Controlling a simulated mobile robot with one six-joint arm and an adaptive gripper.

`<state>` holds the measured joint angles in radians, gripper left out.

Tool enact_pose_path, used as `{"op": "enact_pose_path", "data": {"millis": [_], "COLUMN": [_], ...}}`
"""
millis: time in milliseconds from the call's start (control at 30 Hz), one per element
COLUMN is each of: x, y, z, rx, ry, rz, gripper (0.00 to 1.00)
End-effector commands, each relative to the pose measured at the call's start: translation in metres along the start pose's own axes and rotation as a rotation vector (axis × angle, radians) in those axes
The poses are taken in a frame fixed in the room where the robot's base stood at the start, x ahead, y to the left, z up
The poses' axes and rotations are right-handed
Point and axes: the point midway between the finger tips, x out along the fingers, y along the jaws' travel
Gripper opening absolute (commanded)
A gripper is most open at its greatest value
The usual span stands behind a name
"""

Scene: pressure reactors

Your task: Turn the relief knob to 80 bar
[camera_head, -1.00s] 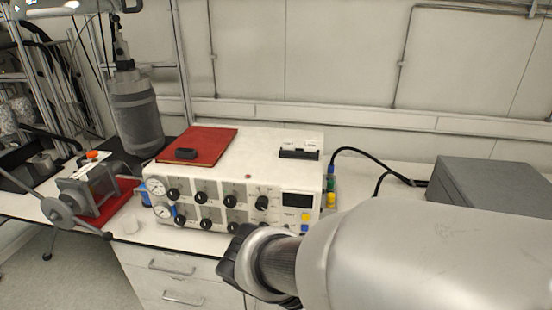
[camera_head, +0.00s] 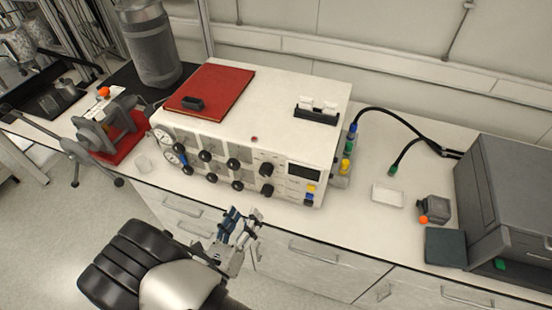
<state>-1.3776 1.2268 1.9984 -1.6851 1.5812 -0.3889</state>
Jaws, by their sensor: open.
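A white control box (camera_head: 290,95) stands on the bench. Its sloped front carries several black knobs in two rows, one of them a larger black knob (camera_head: 266,170) beside the dark display (camera_head: 301,171). Two round gauges (camera_head: 162,137) sit at the panel's left end. Labels are too small to read, so I cannot tell which knob is the relief knob or where it points. My gripper (camera_head: 243,217) is open and empty, in front of and below the panel, apart from the knobs.
A red book (camera_head: 211,88) lies on the box. A clamp-like device with a handle (camera_head: 104,125) stands at the left, and a metal vessel (camera_head: 150,45) behind it. A grey machine (camera_head: 510,195) stands at the right. Drawers (camera_head: 325,255) lie below the bench edge.

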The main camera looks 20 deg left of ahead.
Motion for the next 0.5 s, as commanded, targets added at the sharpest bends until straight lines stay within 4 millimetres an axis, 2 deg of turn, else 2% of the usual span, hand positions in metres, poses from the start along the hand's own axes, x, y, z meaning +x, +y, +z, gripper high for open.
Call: {"op": "enact_pose_path", "data": {"millis": [167, 500], "x": [0.019, 0.093], "y": [0.0, -0.001], "z": [-0.001, -0.002], "rx": [0.0, 0.001], "ry": [0.0, 0.002], "rz": [-0.001, -0.004], "gripper": [0.55, 0.55]}}
